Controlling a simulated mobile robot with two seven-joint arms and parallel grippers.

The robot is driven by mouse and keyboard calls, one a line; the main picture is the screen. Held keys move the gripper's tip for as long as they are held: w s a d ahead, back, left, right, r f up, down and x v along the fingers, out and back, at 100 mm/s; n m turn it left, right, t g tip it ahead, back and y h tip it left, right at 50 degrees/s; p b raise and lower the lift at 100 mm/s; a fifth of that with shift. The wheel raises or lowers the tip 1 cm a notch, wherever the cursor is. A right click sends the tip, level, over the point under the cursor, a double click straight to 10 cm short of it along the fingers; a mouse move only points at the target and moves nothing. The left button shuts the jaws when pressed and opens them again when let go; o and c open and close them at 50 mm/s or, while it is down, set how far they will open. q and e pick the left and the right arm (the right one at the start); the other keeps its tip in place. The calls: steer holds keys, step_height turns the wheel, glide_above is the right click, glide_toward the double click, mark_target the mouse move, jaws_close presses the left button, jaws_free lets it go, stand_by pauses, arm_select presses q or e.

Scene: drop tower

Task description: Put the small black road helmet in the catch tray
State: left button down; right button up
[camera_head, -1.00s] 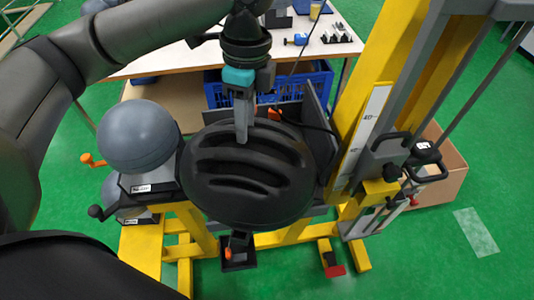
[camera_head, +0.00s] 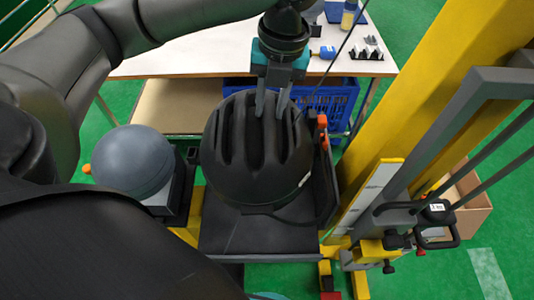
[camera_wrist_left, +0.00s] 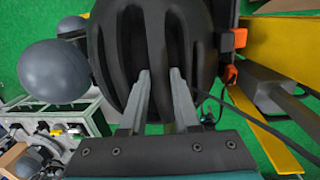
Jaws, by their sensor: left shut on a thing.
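The black road helmet (camera_head: 250,165) is a ribbed, vented dome. In the head view it is over the back part of the dark catch tray (camera_head: 255,235), whose bare front shows below it. I cannot tell whether the helmet touches the tray floor. My left gripper (camera_head: 271,108) comes down from above, its two fingers closed on a rib at the top of the helmet. In the left wrist view the fingers (camera_wrist_left: 160,82) straddle that rib of the helmet (camera_wrist_left: 155,35). My right gripper is not in view.
A grey ball (camera_head: 130,160) sits left of the tray. The yellow tower post (camera_head: 440,90) and its grey frame stand close on the right. A white-topped table (camera_head: 190,62) and a blue crate (camera_head: 335,100) are behind. A cardboard box (camera_head: 470,205) is at the right.

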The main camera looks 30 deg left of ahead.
arm_select(q)
step_height(320, 180, down, 19)
steer(key=b, duration=0.3)
steer(key=shift+s, duration=0.15)
steer(key=c, duration=0.6)
jaws_free()
steer(key=shift+c, duration=0.2)
steer(key=r, duration=0.4)
steer(key=d+r+p, duration=0.1)
steer(key=r, duration=0.3)
steer(key=r+p, duration=0.1)
steer(key=r, duration=0.3)
steer(key=shift+d, duration=0.2)
